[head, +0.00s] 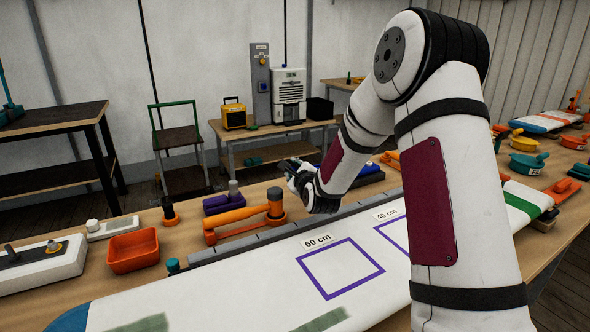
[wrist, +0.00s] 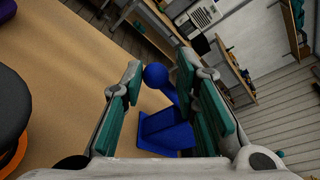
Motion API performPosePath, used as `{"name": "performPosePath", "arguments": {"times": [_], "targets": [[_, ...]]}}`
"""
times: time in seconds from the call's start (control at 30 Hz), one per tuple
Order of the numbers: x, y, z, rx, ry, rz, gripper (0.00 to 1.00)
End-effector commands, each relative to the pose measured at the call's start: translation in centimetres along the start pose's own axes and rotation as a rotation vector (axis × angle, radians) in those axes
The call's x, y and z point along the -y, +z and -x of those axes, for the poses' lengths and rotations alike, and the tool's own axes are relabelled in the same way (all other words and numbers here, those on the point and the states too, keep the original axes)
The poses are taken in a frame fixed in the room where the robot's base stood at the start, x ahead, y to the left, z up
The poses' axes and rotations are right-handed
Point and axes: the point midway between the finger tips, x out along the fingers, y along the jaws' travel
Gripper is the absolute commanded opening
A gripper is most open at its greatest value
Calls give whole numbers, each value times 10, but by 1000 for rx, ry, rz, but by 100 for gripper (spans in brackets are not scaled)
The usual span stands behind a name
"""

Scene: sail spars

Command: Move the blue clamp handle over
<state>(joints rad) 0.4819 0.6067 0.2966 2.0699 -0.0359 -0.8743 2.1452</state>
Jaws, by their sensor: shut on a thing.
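The blue clamp shows in the wrist view, with a round ball knob on its handle (wrist: 155,75) and a flat, angular base (wrist: 165,134) below. My gripper (wrist: 160,72) has its teal-padded fingers on either side of the clamp and is shut on the handle. The right finger hides part of the clamp. In the head view my gripper (head: 298,172) is low over the back of the bench, partly hidden by my wrist. A blue piece (head: 368,170) shows just behind my forearm; I cannot tell whether it is the same clamp.
A white board (head: 240,290) with purple squares and 60 cm and 40 cm labels lies along the front. Bare bench (wrist: 75,110) lies left of the fingers.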

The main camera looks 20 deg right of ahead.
Motion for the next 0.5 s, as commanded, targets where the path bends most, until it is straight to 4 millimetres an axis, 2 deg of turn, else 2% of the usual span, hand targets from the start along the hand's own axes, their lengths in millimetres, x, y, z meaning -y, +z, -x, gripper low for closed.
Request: {"name": "performPosePath", "arguments": {"times": [0.27, 0.5], "targets": [[-1, -4, 0, -7, 0, -3, 12], [-10, -11, -3, -7, 0, -3, 14]]}}
